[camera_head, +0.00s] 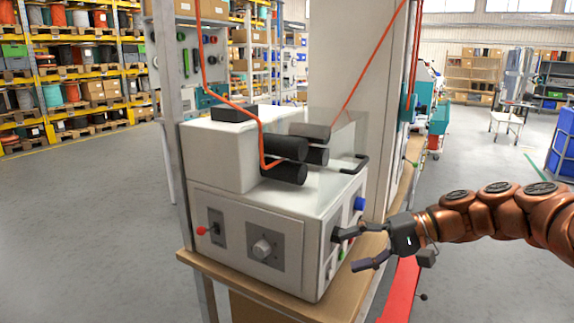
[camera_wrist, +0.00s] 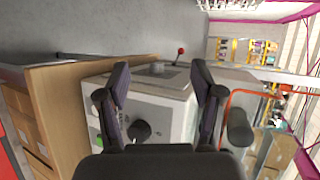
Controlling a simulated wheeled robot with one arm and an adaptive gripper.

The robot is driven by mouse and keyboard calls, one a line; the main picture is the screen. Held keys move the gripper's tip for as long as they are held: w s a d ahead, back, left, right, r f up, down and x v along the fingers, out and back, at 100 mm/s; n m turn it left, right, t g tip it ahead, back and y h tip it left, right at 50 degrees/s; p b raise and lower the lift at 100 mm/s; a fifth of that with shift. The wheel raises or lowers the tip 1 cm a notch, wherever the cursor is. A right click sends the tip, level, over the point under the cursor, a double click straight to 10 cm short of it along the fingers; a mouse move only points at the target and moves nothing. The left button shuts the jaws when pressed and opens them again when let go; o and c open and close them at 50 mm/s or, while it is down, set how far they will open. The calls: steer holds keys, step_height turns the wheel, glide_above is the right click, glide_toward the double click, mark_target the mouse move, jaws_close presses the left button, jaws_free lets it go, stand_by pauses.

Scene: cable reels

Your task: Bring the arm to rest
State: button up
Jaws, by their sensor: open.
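My arm (camera_head: 490,208) is copper-coloured and reaches in from the right edge in the head view. My gripper (camera_head: 355,250) is open, with its fingers apart, at the right side of a white cable machine (camera_head: 240,210). In the wrist view my gripper (camera_wrist: 160,85) is open and nothing shows between its fingers except the machine behind. The upper finger overlaps the machine's side panel in the head view; I cannot tell whether it touches.
The machine stands on a wooden bench (camera_head: 237,282). It carries black rollers (camera_head: 285,172), an orange cable (camera_head: 262,135), a black handle (camera_head: 350,165), knobs and a red-tipped lever (camera_head: 202,230). A tall pale cabinet (camera_head: 350,60) stands behind. Floor (camera_head: 80,220) at left is clear.

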steer(key=s+a+f+n+g+h+p, duration=0.1)
steer(key=s+a+f+g+h, duration=0.15)
steer(key=s, duration=0.55)
steer(key=s+a+f+n+g+h+p, duration=0.15)
steer(key=s+a+h, duration=0.25)
steer(key=s, duration=0.5)
steer(key=s+d+f+t+h+p, duration=0.1)
steer(key=s+d+f+h, duration=0.4)
steer(key=s+d, duration=0.6)
steer(key=s+h+p, duration=0.1)
steer(key=s+h, duration=0.1)
steer(key=shift+s+m+p, duration=0.3)
steer(key=shift+m+p, duration=0.05)
steer(key=shift+p, duration=0.05)
steer(key=shift+d+f, duration=0.1)
